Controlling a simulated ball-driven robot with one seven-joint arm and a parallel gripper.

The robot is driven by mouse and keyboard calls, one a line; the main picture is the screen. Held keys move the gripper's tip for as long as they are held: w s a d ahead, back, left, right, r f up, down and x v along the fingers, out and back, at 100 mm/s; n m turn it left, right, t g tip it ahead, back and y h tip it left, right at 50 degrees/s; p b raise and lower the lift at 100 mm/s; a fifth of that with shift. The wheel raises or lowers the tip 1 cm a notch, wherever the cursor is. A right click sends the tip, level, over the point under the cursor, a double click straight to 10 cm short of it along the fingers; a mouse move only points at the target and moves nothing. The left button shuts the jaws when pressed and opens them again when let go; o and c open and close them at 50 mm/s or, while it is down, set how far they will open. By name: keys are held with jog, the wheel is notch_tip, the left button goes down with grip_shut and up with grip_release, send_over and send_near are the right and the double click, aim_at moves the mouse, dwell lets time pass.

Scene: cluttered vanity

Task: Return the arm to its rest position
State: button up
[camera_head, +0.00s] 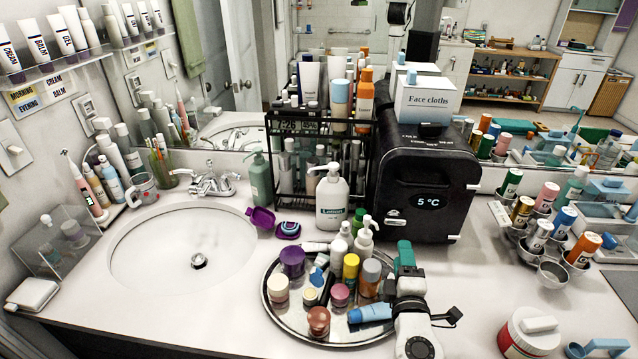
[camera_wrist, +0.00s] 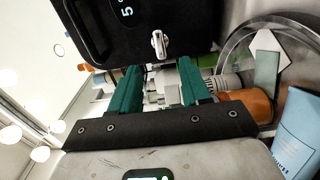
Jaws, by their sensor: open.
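My gripper (camera_head: 405,256) is at the right edge of the round metal tray (camera_head: 352,338), in front of the black mini fridge (camera_head: 425,165). My white and dark arm link comes up from the bottom of the head view. In the wrist view, the two green fingers of my gripper (camera_wrist: 160,74) stand apart. I see nothing clamped between them; bottles show in the background beyond. The fridge (camera_wrist: 130,22) fills the top of the wrist view. A light blue tube (camera_head: 371,312) lies at the tray's edge just left of my arm, and it also shows in the wrist view (camera_wrist: 299,128).
Several jars and bottles crowd the tray. A pump bottle (camera_head: 332,198) stands behind it, beside a black rack (camera_head: 290,150). Cups with coloured tubes (camera_head: 540,235) stand at right. A red-and-white jar (camera_head: 527,334) is at front right. Counter right of my arm (camera_head: 480,275) is mostly clear.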

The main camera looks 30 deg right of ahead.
jog(key=s+d+m+g+h, duration=0.1)
jog(key=s+d+m+g, duration=0.35)
jog(key=s+m, duration=0.4)
jog(key=s+a+f+m+g+y, duration=0.1)
jog(key=a, duration=0.1)
jog(key=a+f+m+g+y, duration=0.1)
jog(key=f+y, duration=0.1)
jog(key=s+a+f+m+g+y, duration=0.1)
jog(key=a, duration=0.1)
jog(key=shift+s+a+f+m, duration=0.25)
jog(key=shift+s+a+m, duration=0.05)
jog(key=shift+a+m, duration=0.05)
jog(key=s+a+f+g+y, duration=0.1)
jog(key=s+a+y, duration=0.15)
jog(key=a, duration=0.25)
jog(key=s+a+f+g+y, duration=0.1)
jog(key=a+f+y, duration=0.1)
jog(key=a+y, duration=0.3)
jog(key=s+f+g, duration=0.4)
jog(key=s+f, duration=0.1)
jog(key=s, duration=0.6)
jog(key=shift+s+f+h, duration=0.15)
jog(key=shift+f+h, duration=0.2)
jog(key=shift+f, duration=0.05)
jog(key=shift+g, duration=0.25)
